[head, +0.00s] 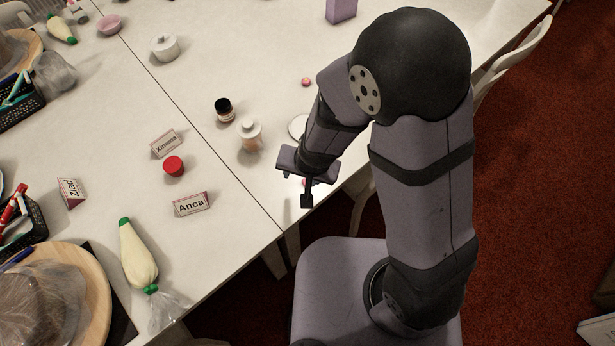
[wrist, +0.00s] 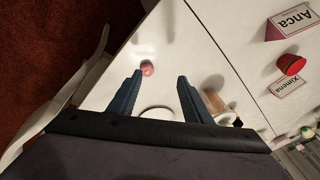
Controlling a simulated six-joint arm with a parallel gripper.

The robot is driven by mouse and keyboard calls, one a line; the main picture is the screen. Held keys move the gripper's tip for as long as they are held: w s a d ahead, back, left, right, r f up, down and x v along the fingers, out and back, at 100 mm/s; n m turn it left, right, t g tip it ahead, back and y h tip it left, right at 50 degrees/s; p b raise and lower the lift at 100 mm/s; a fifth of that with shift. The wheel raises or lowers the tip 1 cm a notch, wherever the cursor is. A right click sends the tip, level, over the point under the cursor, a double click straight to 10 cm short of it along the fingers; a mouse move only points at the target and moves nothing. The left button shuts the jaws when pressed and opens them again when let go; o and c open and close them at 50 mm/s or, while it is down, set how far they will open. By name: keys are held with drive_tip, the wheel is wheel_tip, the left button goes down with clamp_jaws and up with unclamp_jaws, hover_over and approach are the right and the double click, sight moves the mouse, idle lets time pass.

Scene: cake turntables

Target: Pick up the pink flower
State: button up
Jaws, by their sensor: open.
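The pink flower (wrist: 147,67) is small with a yellow centre. It lies on the white table near its edge, just beyond the tip of the left finger in the wrist view. In the head view only a bit of pink (head: 304,183) shows beside my gripper (head: 306,190), which covers the rest. My gripper (wrist: 160,76) is open and empty in the wrist view, pointing down above the table. The flower sits left of the middle of the gap between the fingers.
A white disc (head: 297,124) lies partly behind my arm. A bottle (head: 250,135), a dark jar (head: 223,109), a red pot (head: 173,166) and the Anca sign (head: 191,204) stand to the left. Another small pink piece (head: 305,82) lies farther back. The table edge is close.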

drive_tip(key=a+f+t, duration=0.1)
drive_tip(key=s+f+h+p, duration=0.1)
drive_tip(key=f, duration=0.1)
drive_tip(key=s+a+f+m+t+h, duration=0.1)
drive_tip(key=f, duration=0.1)
drive_tip(key=shift+s+a+f+t, duration=0.1)
drive_tip(key=shift+a+t, duration=0.2)
drive_tip(key=d+t+h, duration=0.1)
drive_tip(key=s+d+f+t+p, duration=0.1)
drive_tip(key=t, duration=0.1)
drive_tip(key=shift+s+d+h, duration=0.2)
drive_tip(key=shift+s+h, duration=0.05)
drive_tip(key=shift+h, duration=0.15)
drive_tip(key=shift+s+d+f+n+t, duration=0.15)
drive_tip(key=shift+s+n+t, duration=0.3)
drive_tip(key=shift+t, duration=0.65)
drive_tip(key=shift+s+t, duration=0.25)
drive_tip(key=shift+t, duration=0.25)
drive_tip(key=shift+s+r+n+t+y, duration=0.4)
drive_tip(key=shift+r+n+t, duration=0.25)
drive_tip(key=shift+t, duration=0.35)
drive_tip(key=shift+x, duration=1.1)
drive_tip(key=shift+w+f+b, duration=0.1)
drive_tip(key=shift+b, duration=0.25)
